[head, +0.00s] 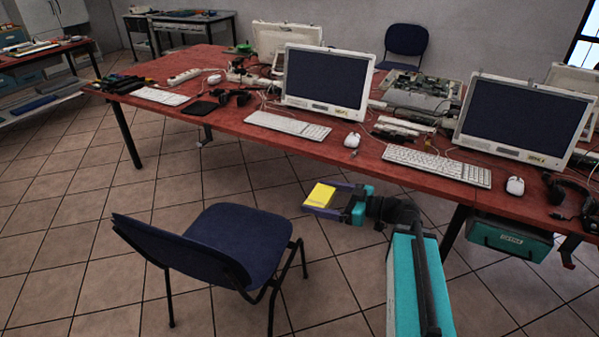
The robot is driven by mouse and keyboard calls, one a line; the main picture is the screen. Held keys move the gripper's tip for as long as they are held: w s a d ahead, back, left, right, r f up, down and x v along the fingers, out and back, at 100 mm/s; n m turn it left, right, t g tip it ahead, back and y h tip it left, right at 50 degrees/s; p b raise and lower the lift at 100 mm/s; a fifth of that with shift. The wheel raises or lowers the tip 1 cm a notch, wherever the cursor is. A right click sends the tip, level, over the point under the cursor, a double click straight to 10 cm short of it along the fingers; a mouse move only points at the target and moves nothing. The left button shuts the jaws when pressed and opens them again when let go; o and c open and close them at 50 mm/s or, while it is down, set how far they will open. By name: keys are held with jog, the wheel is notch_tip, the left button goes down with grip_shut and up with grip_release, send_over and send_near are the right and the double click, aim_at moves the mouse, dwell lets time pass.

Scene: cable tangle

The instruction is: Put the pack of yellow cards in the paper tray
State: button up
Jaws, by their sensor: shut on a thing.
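The pack of yellow cards (321,194) is held between the fingers of my gripper (325,200), which is shut on it. The gripper is in front of the red table's near edge, above the tiled floor and right of the blue chair. Part of the pack's sides is hidden by the fingers. I cannot make out a paper tray for certain in this view. A flat black item (200,109) lies on the left part of the table, but I cannot tell what it is.
The red table (345,169) carries monitors, keyboards, mice and tangled cables. A blue chair (240,235) stands near the gripper on the left. A labelled teal box (508,240) is under the table at right. Tiled floor (80,230) is clear at left.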

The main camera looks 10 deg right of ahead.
jog(key=s+f+n+g+y+b, duration=0.2)
jog(key=s+f+b, duration=0.4)
jog(key=b, duration=1.3)
notch_tip(320, 180, down, 4)
jog(key=shift+f+n+g+b, duration=0.1)
jog(key=shift+n+g+b, duration=0.3)
jog(key=shift+n+g, duration=0.45)
jog(key=shift+s, duration=0.15)
